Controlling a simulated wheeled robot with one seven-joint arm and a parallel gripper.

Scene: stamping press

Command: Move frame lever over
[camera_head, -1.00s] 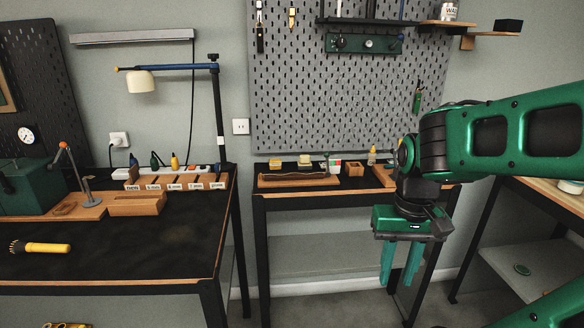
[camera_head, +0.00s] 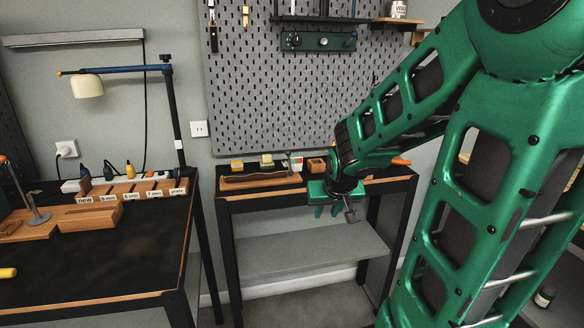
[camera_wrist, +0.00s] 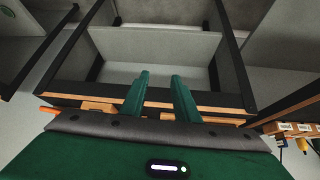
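A lever with an orange end and a grey stand (camera_head: 38,216) shows at the left edge of the head view, on the left workbench. I cannot tell whether it is the frame lever. The lever's top is partly cut off by the picture's edge. My gripper (camera_head: 328,211) is far to the right of it, in front of the middle bench. In the wrist view my two green fingers (camera_wrist: 161,75) are apart with nothing between them, so my gripper is open and empty. The lever is not seen in the wrist view.
The left workbench (camera_head: 95,265) has a wooden rack (camera_head: 137,190) with labelled slots and a lamp (camera_head: 88,86) on a post. The middle bench (camera_head: 235,205) holds small items and has a lower shelf (camera_head: 300,248). A pegboard (camera_head: 260,100) stands behind.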

